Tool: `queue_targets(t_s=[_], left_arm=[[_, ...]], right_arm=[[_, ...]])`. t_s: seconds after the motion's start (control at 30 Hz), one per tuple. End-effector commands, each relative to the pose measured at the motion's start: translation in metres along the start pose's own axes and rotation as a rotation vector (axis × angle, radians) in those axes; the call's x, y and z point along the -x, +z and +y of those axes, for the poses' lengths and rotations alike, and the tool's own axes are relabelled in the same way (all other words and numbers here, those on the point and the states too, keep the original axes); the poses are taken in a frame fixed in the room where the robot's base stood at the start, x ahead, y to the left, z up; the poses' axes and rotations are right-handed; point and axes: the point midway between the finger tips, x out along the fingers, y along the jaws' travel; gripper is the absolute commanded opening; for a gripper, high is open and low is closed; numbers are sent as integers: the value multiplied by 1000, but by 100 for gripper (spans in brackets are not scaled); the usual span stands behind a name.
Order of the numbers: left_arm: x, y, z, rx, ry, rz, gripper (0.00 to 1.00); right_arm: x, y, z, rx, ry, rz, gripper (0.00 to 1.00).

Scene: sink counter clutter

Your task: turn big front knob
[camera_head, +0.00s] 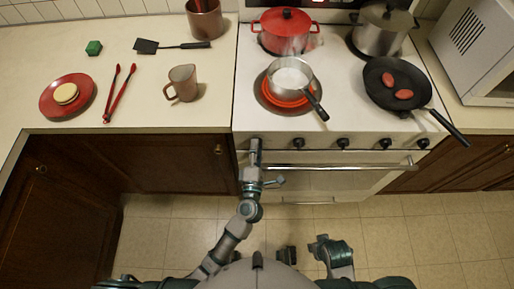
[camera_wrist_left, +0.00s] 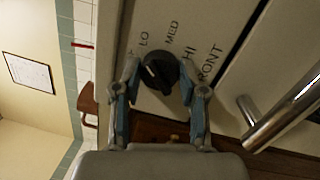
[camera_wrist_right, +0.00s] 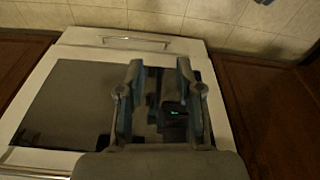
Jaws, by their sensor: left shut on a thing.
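The front knob (camera_wrist_left: 160,72) is black and round, on the stove's front panel, with LO, MED, HI and FRONT printed around it. A pale pointer mark on it lies on its left part, toward LO in the left wrist view. My left gripper (camera_wrist_left: 158,82) has a finger on each side of this knob and is shut on it. In the head view my left gripper (camera_head: 256,146) is at the left end of the knob row and hides that knob. My right gripper (camera_wrist_right: 161,80) is empty, with its fingers apart, low in front of the stove.
Several other black knobs (camera_head: 343,142) line the panel. The oven handle (camera_head: 335,167) runs just below. A saucepan (camera_head: 290,76) sits on a red-glowing front burner, and a skillet (camera_head: 397,84) holds two red pieces. Its handle overhangs the front edge.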

Motion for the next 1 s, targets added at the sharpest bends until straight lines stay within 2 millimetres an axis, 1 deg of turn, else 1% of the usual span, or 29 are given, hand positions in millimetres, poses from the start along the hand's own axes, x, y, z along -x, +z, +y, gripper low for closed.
queue_targets(t_s=[0.03, 0.3, 0.6, 0.8, 1.0], left_arm=[[1, -3, -7, 42, -6, 12, 7], [2, -3, -10, 294, 21, 34, 7], [2, -3, -10, 538, 49, 55, 7], [2, -2, -11, 648, 60, 64, 7], [2, -2, -10, 710, 67, 69, 7]], right_arm=[[0, -3, 0, 1, 0, 15, 36], [-9, -40, -6, 7, -11, 191, 36], [-11, -82, -13, 12, -25, 395, 36], [-8, -102, -16, 13, -31, 496, 36], [-5, -113, -17, 14, -35, 553, 36]])
